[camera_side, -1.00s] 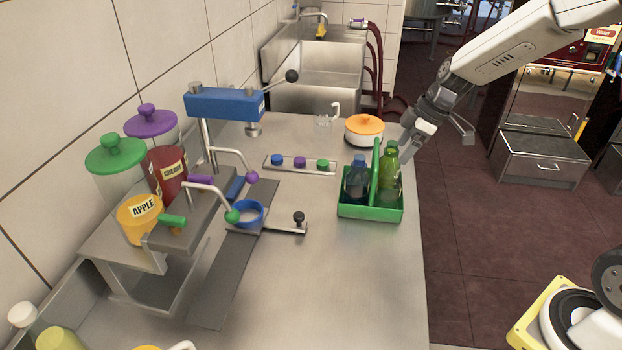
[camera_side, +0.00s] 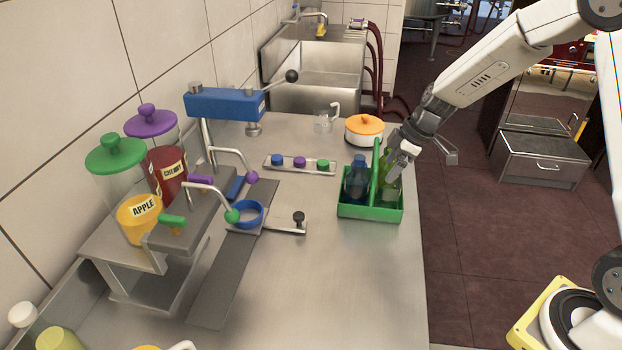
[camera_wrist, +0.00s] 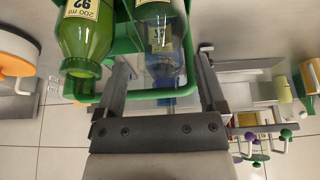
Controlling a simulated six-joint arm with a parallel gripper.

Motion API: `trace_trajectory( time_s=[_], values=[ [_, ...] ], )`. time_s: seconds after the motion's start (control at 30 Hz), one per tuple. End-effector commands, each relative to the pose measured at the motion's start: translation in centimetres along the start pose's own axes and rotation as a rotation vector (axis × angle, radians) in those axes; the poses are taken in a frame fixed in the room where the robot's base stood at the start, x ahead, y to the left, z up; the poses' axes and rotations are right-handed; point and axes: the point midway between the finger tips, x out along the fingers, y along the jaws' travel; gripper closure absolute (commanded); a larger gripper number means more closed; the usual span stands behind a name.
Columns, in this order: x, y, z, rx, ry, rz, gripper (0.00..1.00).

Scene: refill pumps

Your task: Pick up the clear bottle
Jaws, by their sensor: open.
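The clear bottle (camera_side: 356,184), with a bluish look, stands in the left part of the green carrier (camera_side: 370,211). A green bottle (camera_side: 388,187) stands in the right part, its top partly hidden by my gripper (camera_side: 396,163). My gripper is open at the carrier's right side, close to the green bottle. In the wrist view the clear bottle (camera_wrist: 161,40) appears between the two fingers of my gripper (camera_wrist: 164,70), with no visible contact. The green bottle (camera_wrist: 86,36), with a yellow label, appears left of the fingers there.
The carrier's upright green handle (camera_side: 376,165) rises between the bottles. A white pot with an orange lid (camera_side: 364,128) stands behind. A rack of coloured caps (camera_side: 299,163) lies to the left, and the juice dispenser (camera_side: 140,218) is farther left. The counter front is clear.

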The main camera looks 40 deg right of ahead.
Motion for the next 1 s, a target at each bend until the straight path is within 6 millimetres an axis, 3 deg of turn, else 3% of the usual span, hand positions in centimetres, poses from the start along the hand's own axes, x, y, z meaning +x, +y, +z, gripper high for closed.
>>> trace_trajectory(
  time_s=[0.37,0.63,0.67,1.0],
  values=[
    [-0.04,0.01,-0.01,0.000,0.000,0.000,0.10],
    [-0.05,0.01,-0.01,0.000,0.000,0.000,0.96],
    [-0.05,0.01,-0.01,0.000,0.000,0.000,1.00],
    [-0.07,0.04,-0.03,0.000,0.001,0.001,1.00]
  ],
)
